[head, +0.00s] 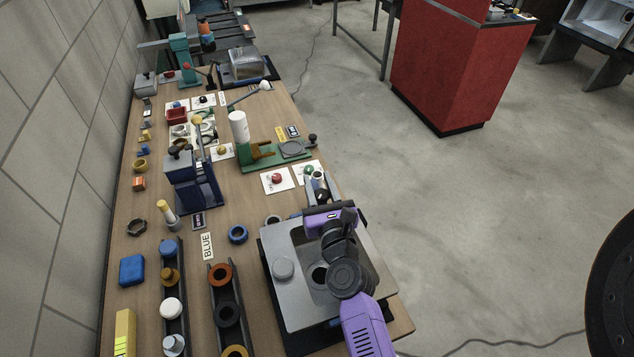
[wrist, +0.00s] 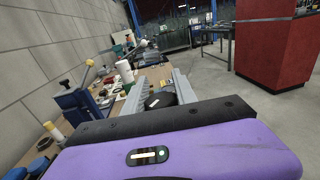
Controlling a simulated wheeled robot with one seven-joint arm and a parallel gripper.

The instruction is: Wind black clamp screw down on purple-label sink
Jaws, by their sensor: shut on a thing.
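My gripper (head: 319,184) is at the far edge of the steel sink (head: 282,312), its grey fingers pointing away from my arm. In the wrist view the fingers (wrist: 154,84) stand on both sides of a dark, rounded knob (wrist: 160,99), which looks like the black clamp screw. My gripper is shut on it. In the head view only a small dark part of the knob (head: 321,195) shows between the fingers. The screw's lower end and its thread are hidden. My arm covers much of the sink's right side. I cannot make out a purple label on the sink.
A blue press (head: 193,185) and a green stand (head: 262,158) stand beyond. Red (head: 277,180) and green buttons (head: 308,170) lie close to my gripper.

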